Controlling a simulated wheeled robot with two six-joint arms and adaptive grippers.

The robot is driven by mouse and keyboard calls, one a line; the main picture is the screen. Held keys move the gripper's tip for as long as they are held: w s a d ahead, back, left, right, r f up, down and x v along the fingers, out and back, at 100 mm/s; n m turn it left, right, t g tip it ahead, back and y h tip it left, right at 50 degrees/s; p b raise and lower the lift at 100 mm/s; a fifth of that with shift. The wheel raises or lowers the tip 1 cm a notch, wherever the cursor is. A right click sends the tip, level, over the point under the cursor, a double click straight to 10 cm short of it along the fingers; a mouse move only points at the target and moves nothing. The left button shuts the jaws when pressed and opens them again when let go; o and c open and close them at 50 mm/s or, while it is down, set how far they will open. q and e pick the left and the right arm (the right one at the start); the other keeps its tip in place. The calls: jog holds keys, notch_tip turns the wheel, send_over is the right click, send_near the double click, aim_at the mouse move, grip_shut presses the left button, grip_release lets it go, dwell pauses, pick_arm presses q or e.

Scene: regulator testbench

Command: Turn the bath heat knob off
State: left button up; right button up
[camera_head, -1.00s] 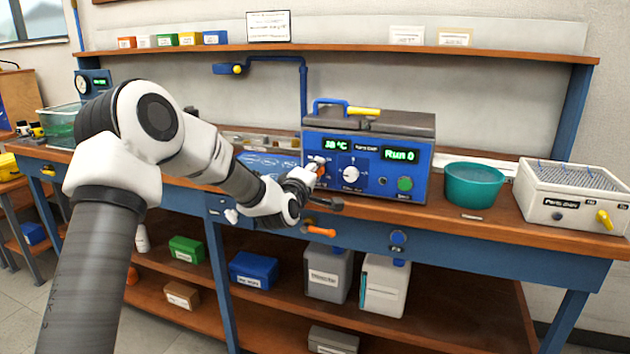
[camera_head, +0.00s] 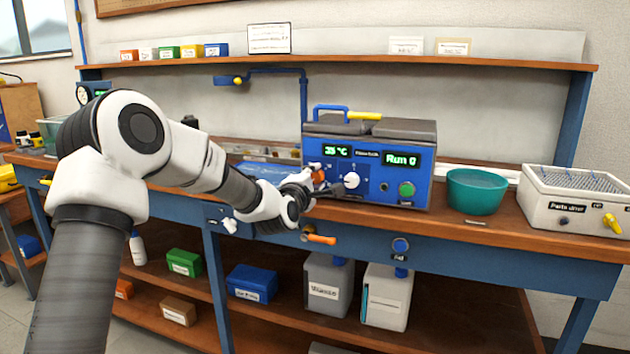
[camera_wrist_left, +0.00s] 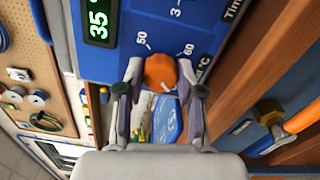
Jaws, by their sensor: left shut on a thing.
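The blue bath unit (camera_head: 421,170) stands on the bench with a grey lid and green displays. Its left display reads about 35 °C and also shows in the left wrist view (camera_wrist_left: 98,22). The orange bath heat knob (camera_wrist_left: 160,73) is on the front panel, near marks 50 and 60 in the left wrist view. It is partly hidden by my gripper in the head view (camera_head: 318,174). My left gripper (camera_wrist_left: 160,76) is shut on the orange knob, one finger on each side. My right gripper is not in view.
A white dial (camera_head: 351,180) and a green button (camera_head: 406,189) sit right of the knob on the same panel. A teal bowl (camera_head: 476,191) and a parts washer (camera_head: 570,201) stand further right. An orange handle (camera_head: 320,239) sticks out under the bench edge.

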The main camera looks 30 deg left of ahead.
pick_arm(q)
jog(key=o, duration=1.2)
jog(key=shift+c, duration=0.2)
jog(key=v, duration=1.2)
jog(key=shift+f, duration=0.1)
